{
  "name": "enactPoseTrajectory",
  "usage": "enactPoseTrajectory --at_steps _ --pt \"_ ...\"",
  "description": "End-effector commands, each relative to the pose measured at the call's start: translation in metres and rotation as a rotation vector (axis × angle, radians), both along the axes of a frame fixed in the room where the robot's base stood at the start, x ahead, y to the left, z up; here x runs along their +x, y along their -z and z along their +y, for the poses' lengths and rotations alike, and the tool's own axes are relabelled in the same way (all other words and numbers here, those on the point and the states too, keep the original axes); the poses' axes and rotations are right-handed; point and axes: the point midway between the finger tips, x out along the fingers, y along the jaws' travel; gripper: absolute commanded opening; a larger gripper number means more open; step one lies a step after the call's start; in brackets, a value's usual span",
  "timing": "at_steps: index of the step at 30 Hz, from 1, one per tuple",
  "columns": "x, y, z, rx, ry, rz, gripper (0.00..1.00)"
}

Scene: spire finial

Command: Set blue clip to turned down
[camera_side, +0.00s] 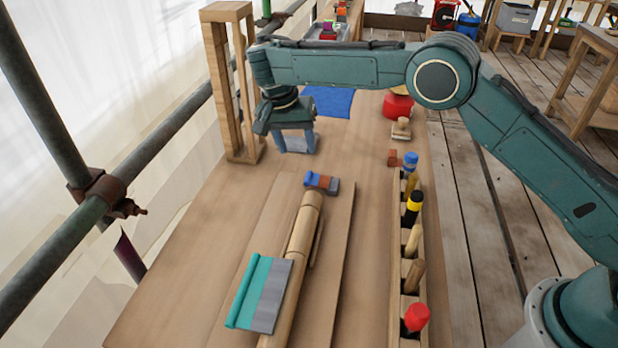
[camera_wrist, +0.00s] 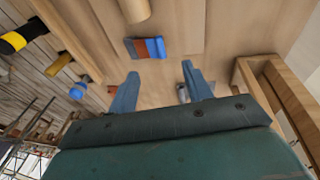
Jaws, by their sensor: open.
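The blue clip (camera_side: 311,178) is the blue end of a small block with red-brown and grey parts, at the far end of a long wooden rod (camera_side: 303,228). In the wrist view the blue clip (camera_wrist: 157,47) shows at upper centre, beside the red-brown part. Whether it is turned up or down I cannot tell. My gripper (camera_side: 294,142) points down beyond the clip, apart from it. In the wrist view my gripper (camera_wrist: 160,88) has its fingers spread, with the clip outside them. A small blue-grey thing (camera_wrist: 183,93) shows by the right finger, partly hidden.
A teal and grey piece (camera_side: 258,292) lies on the rod's near end. A wooden rack (camera_side: 398,270) of several coloured-handled tools stands right. A tall wooden frame (camera_side: 217,95) stands left of my gripper. A blue mat (camera_side: 330,101) and red object (camera_side: 397,106) are behind.

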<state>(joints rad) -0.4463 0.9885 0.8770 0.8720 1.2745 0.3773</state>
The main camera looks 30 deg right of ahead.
Motion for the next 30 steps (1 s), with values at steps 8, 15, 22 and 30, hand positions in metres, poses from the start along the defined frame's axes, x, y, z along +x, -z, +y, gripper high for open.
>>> enactPoseTrajectory --at_steps 8,15,22,30 --pt "0.007 0.011 -0.017 0.068 0.021 0.069 0.5" --pt "0.01 0.018 -0.033 0.116 0.036 0.132 0.5" --pt "0.008 0.034 -0.036 0.114 0.033 0.136 0.5" --pt "0.003 0.066 -0.039 0.116 0.033 0.136 0.5"
